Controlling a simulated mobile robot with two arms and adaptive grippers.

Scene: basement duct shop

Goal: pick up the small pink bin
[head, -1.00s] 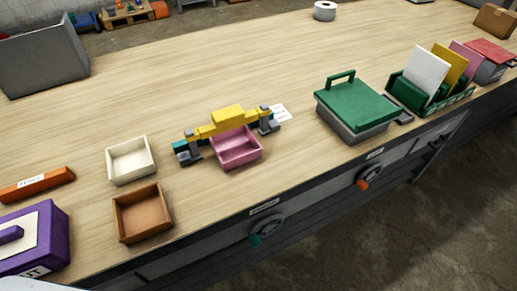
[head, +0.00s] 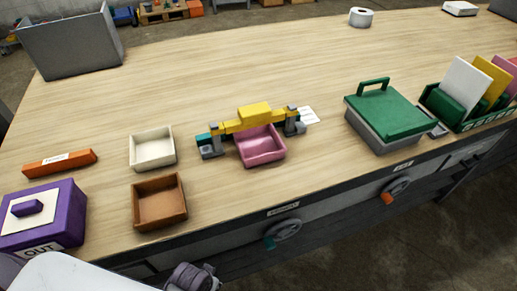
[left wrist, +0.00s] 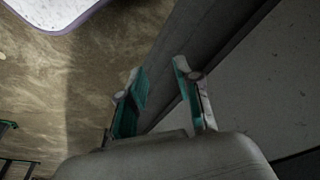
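The small pink bin (head: 261,153) is an open, shallow tray on the wooden bench, near the middle of the head view. A yellow and grey bar-like piece (head: 254,113) with teal at one end lies right behind it, overlapping its back rim in the picture. In the left wrist view my left gripper (left wrist: 160,75) shows two teal-padded fingers standing apart with nothing held between them. A dark grey part, probably of my left arm (head: 192,277), shows at the bottom edge of the head view, well short of the bin. My right gripper is in neither view.
A white bin (head: 153,160) and a brown bin (head: 160,214) stand left of the pink one. A purple box (head: 62,221) and an orange bar (head: 60,163) lie farther left. A green-lidded box (head: 388,111) stands right. Bench behind the pink bin is mostly clear.

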